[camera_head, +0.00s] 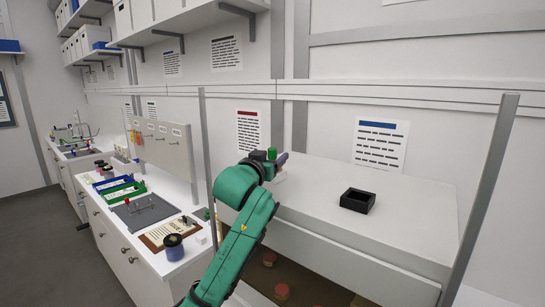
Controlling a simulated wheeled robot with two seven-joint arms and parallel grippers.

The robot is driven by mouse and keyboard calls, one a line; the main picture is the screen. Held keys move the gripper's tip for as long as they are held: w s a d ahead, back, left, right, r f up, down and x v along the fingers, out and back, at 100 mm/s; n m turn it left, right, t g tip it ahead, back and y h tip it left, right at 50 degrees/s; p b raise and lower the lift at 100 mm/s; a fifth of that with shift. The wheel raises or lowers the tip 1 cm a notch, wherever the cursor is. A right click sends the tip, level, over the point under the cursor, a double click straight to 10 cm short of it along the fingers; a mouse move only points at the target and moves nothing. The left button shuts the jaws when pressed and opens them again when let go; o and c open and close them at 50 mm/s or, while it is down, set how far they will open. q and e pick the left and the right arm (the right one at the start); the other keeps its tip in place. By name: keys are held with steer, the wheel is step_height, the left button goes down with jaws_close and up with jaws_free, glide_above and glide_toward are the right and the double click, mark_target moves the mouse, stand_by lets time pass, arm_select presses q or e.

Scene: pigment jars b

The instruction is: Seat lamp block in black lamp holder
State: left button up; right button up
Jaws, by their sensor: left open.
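The black lamp holder (357,201), a small open-topped square box, stands on the white top at the right; it looks empty. My left gripper (281,164) is at the far end of my green arm, over the left part of the same white top. It is open, small and partly hidden by my own wrist. It is left of and behind the holder, well apart from it. A pale shape just below the gripper is too small to make out. I cannot pick out the lamp block for certain. My right gripper is out of view.
The white top (405,236) is clear around the holder. A thin metal post (484,190) rises at its right and another (207,150) at its left. A lower counter at the left carries a dark blue jar (174,247), a grey mat (143,213) and green and blue trays.

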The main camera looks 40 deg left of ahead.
arm_select(q)
steer(key=shift+s+d, duration=0.1)
steer(key=shift+s, duration=0.1)
steer(key=shift+w, duration=0.1)
jaws_close()
